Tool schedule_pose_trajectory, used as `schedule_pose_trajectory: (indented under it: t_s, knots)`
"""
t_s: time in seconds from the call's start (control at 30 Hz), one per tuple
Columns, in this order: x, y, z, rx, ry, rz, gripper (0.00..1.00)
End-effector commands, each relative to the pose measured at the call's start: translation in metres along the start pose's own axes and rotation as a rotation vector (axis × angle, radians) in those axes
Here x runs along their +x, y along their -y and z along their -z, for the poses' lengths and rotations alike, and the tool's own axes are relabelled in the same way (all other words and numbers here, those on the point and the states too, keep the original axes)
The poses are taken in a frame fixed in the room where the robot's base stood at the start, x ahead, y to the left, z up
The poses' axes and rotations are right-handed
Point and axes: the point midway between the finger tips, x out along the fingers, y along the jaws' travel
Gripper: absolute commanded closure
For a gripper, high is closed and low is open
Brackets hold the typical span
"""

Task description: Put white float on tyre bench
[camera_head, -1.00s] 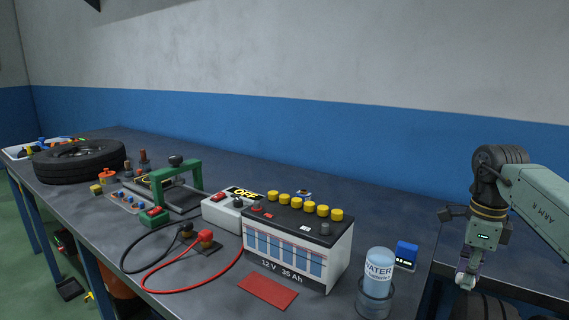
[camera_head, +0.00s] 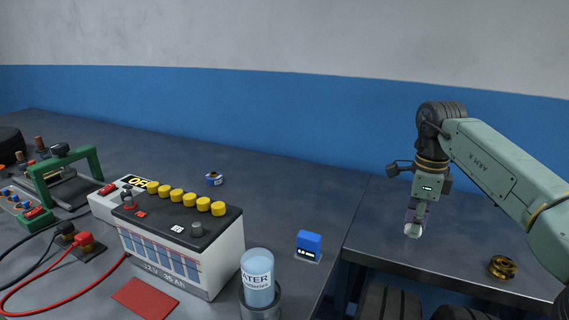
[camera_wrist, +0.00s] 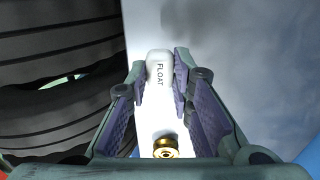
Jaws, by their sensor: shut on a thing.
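The white float (camera_wrist: 159,72), marked FLOAT, sits between the fingertips in the wrist view. My gripper (camera_wrist: 159,66) is shut on it. In the head view my gripper (camera_head: 415,217) points down, with the pale float (camera_head: 413,231) at its tip. It appears over the front left part of the tyre bench (camera_head: 455,240), the dark bench at right with tyres under it. Whether the float touches the bench top cannot be told.
A brass round part (camera_head: 502,267) sits on the tyre bench at right. Black tyres (camera_head: 390,302) stand below its front edge. The bench behind my gripper is clear.

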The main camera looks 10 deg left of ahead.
Motion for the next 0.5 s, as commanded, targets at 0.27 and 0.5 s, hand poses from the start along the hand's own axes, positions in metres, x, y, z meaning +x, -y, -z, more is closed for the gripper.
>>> schedule_pose_trajectory:
  t_s: [0.27,0.5]
  knots:
    - [-0.001,0.012,-0.043,-0.006,0.001,0.000,0.94]
    - [0.005,0.030,-0.105,-0.004,0.001,-0.001,0.94]
